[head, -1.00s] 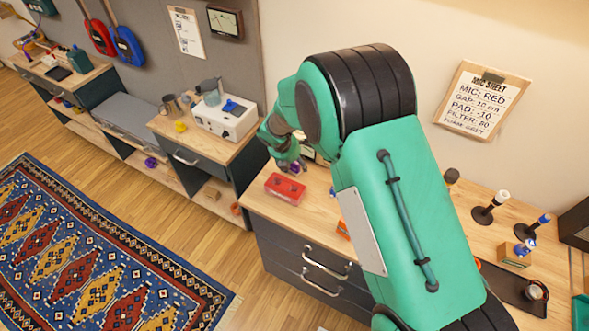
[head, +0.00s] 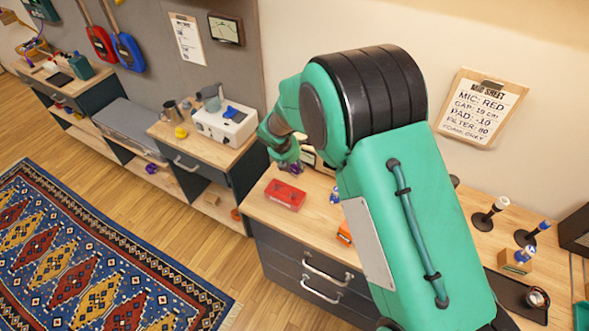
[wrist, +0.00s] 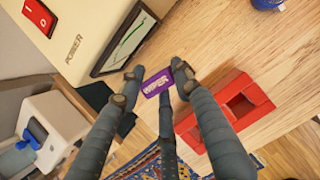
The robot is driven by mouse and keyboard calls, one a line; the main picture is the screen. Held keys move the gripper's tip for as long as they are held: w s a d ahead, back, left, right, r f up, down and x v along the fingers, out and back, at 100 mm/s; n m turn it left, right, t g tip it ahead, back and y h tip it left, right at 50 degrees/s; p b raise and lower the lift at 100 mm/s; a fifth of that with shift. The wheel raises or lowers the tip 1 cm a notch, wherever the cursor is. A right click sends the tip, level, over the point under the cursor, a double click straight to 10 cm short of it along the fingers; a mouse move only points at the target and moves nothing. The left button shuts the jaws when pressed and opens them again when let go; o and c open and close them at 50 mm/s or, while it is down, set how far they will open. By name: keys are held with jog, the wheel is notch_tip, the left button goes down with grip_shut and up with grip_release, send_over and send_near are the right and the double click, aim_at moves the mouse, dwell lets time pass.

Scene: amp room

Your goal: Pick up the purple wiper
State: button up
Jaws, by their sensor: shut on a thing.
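The purple wiper (wrist: 158,82), a small flat piece with "WIPER" printed on it, is between my gripper's fingertips in the wrist view. My gripper (wrist: 158,74) is shut on it. In the head view the wiper (head: 297,168) is a small purple patch beneath my gripper (head: 291,160), near the far side of the red block. My arm hides part of the worktop there. I cannot tell exactly how far the wiper is above the wood.
A red block with recesses (wrist: 225,108) lies close beside my fingers; it also shows in the head view (head: 285,194). A cream box with a red power switch and a meter (wrist: 98,28) stands on the other side. A blue item (wrist: 267,4) is farther back.

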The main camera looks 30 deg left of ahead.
aim_at(295, 164)
notch_tip(295, 164, up, 7)
jog(key=shift+r+p, duration=0.15)
jog(key=shift+p, duration=0.15)
jog(key=shift+c, duration=0.2)
